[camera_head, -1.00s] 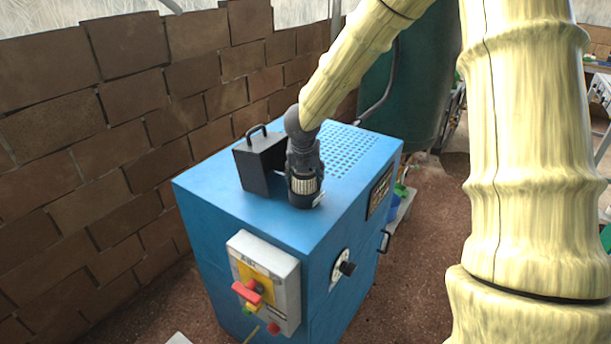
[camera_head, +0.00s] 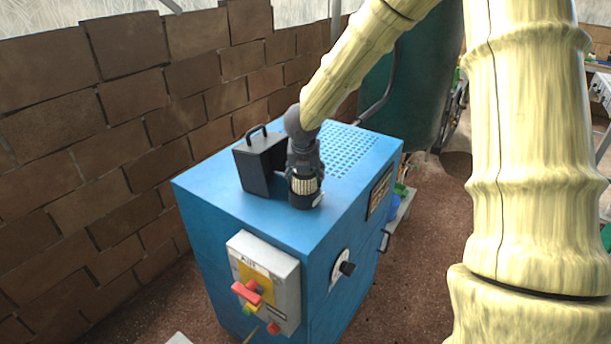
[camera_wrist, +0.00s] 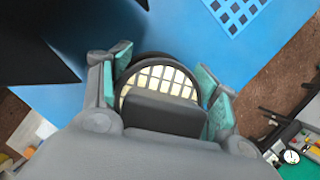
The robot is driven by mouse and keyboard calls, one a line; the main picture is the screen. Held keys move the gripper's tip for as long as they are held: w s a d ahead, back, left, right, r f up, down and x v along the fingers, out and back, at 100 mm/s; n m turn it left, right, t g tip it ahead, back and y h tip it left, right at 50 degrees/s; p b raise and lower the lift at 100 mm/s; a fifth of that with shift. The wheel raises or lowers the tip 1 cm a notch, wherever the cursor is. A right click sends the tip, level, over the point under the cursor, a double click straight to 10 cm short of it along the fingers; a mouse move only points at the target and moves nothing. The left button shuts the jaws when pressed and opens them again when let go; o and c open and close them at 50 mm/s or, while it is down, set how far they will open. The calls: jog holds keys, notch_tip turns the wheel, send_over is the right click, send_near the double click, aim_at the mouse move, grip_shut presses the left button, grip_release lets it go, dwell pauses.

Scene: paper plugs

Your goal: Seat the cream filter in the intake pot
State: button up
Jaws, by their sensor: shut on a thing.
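The cream filter (camera_head: 305,185) shows as a pale ribbed band below my gripper (camera_head: 304,172) in the head view. My gripper is shut on it from above. The dark intake pot (camera_head: 306,202) stands on the blue cabinet's top, directly under the filter. In the wrist view the filter (camera_wrist: 158,76) shows its pale slatted top between the teal finger pads of my gripper (camera_wrist: 162,86). A dark round rim (camera_wrist: 143,60) curves around its far side. The filter's lower end is hidden, and I cannot tell how deep it sits in the pot.
The blue cabinet (camera_head: 230,202) has a black box with a handle (camera_head: 257,165) close to the left of the pot. A perforated grille (camera_head: 350,150) lies behind. A grey switch box (camera_head: 266,278) with a red handle is on the front. A brick wall (camera_head: 90,150) stands at left.

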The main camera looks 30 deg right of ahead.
aim_at(304, 176)
jog(key=shift+s+f, duration=0.1)
jog(key=shift+f, duration=0.15)
dwell(0.8)
jog(key=shift+r, duration=0.1)
dwell(0.4)
jog(key=o, duration=1.1)
jog(key=shift+r, duration=0.1)
jog(key=shift+r, duration=0.1)
jog(key=shift+r+p, duration=2.25)
jog(key=shift+r, duration=0.45)
jog(key=v, duration=1.2)
jog(key=shift+d, duration=0.1)
